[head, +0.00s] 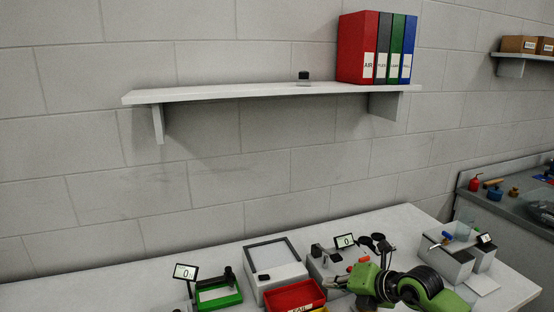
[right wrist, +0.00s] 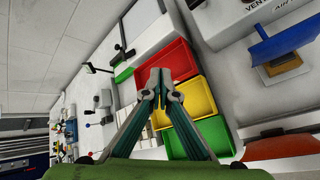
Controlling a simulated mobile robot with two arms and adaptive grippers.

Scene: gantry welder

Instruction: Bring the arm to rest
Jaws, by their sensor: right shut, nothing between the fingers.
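My right arm (head: 428,288), green with a dark joint, reaches over the bench from the lower right of the head view. Its fingers are hard to make out there. In the right wrist view my right gripper (right wrist: 158,84) is shut, with its two fingertips together and nothing between them. The fingertips appear in front of the red bin (right wrist: 172,60) and yellow bin (right wrist: 197,98); I cannot tell the gap to them. My left gripper is not in view.
The pale bench (head: 130,287) holds a green tray (head: 219,297), a grey-framed box (head: 276,268), a red bin (head: 295,296) and small displays. A wall shelf (head: 220,92) carries binders (head: 358,50) and a small dark-capped jar (head: 304,77). The wall between shelf and bench is clear.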

